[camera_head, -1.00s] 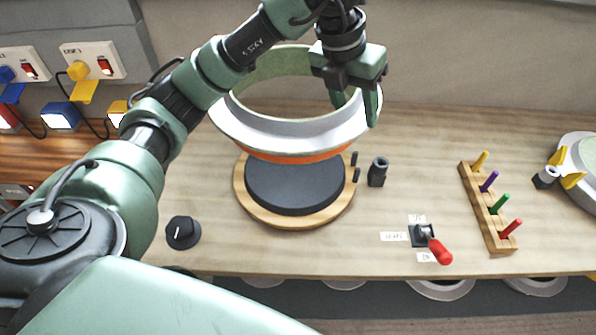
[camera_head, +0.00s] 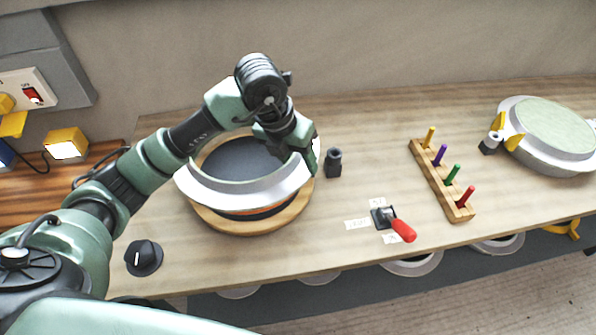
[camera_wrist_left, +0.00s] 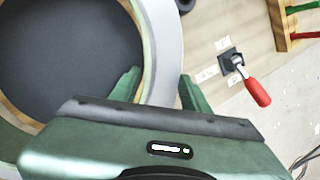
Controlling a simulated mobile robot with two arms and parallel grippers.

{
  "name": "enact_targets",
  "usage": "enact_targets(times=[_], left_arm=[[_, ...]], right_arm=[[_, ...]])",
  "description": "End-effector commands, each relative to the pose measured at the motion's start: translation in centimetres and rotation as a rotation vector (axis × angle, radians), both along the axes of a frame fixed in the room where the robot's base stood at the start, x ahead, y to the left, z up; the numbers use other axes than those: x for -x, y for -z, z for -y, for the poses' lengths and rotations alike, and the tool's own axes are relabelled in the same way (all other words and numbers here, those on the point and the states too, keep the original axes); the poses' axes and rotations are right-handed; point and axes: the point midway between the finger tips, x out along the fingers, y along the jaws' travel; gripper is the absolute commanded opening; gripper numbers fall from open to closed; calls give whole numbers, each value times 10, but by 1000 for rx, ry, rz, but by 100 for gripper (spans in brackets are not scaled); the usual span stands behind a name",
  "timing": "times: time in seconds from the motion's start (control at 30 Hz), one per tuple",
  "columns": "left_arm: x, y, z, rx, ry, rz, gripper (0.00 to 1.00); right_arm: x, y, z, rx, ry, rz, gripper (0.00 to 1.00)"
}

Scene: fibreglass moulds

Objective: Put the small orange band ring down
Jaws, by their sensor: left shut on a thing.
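The ring (camera_head: 235,197) is a wide pale grey-white ring with a greenish inner wall and a narrow orange band low on its outside. It is just over the round turntable, whose dark disc (camera_head: 240,158) shows through its middle and whose wooden base (camera_head: 225,224) shows below it. I cannot tell whether the ring touches the disc. My left gripper (camera_head: 302,165) is shut on the ring's right side. In the left wrist view its fingers (camera_wrist_left: 158,90) straddle the ring's wall (camera_wrist_left: 162,40). My right gripper is not in view.
A dark cylinder (camera_head: 333,162) stands right of the turntable. A red-handled lever (camera_head: 400,228), a wooden rack with coloured pegs (camera_head: 432,180) and a round mould with yellow clamps (camera_head: 545,140) lie further right. A black knob (camera_head: 143,258) is front left.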

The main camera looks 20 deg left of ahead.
Motion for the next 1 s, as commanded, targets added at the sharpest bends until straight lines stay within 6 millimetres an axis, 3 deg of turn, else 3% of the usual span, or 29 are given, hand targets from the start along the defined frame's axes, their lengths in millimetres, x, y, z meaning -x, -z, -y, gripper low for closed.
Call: enact_targets(times=[0.17, 0.4, 0.8, 0.83, 0.9, 1.0], left_arm=[[0, 9, 0, -1, 1, 0, 0], [0, 41, 0, 0, 1, 0, 0], [-1, 48, 0, -1, 2, 5, 0], [0, 48, 0, 0, 1, 0, 55], [0, 48, 0, 0, 1, 0, 68], [0, 48, 0, 0, 1, 0, 68]], right_arm=[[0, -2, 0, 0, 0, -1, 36], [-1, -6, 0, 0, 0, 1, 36], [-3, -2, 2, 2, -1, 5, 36], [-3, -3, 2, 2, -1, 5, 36], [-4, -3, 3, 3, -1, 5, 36], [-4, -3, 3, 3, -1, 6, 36]])
